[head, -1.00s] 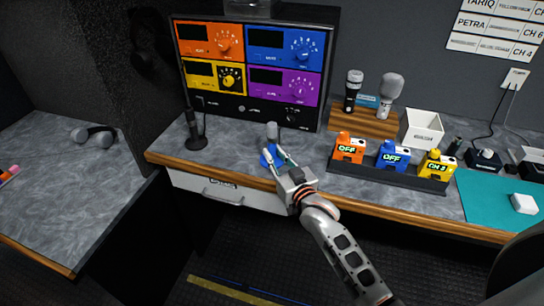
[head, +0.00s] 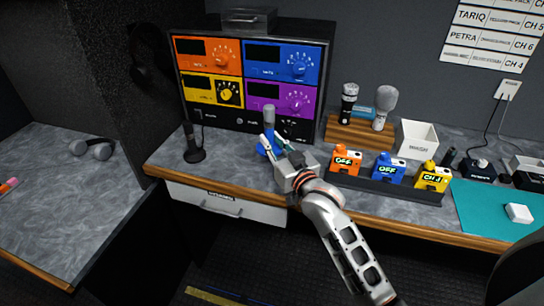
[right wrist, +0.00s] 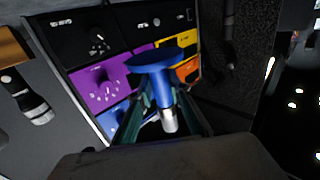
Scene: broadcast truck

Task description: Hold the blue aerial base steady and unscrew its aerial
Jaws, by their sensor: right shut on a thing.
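The blue aerial base (head: 264,148) is at the front of the rack, with its grey aerial (head: 268,116) pointing up. My right gripper (head: 275,147) is shut on the blue base from the front right. In the right wrist view the wide blue foot of the base (right wrist: 155,62) shows at the top and the silver aerial end (right wrist: 168,121) lower down, between the teal fingers of the right gripper (right wrist: 165,108). I cannot tell from the head view whether the foot touches the bench. My left gripper is not in view.
A rack with orange, blue, yellow and purple panels (head: 250,75) stands behind. A black upright device (head: 193,150) stands left of the base. Orange, blue and yellow packs sit in a black tray (head: 375,188) at right. The bench between the black device and the base is clear.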

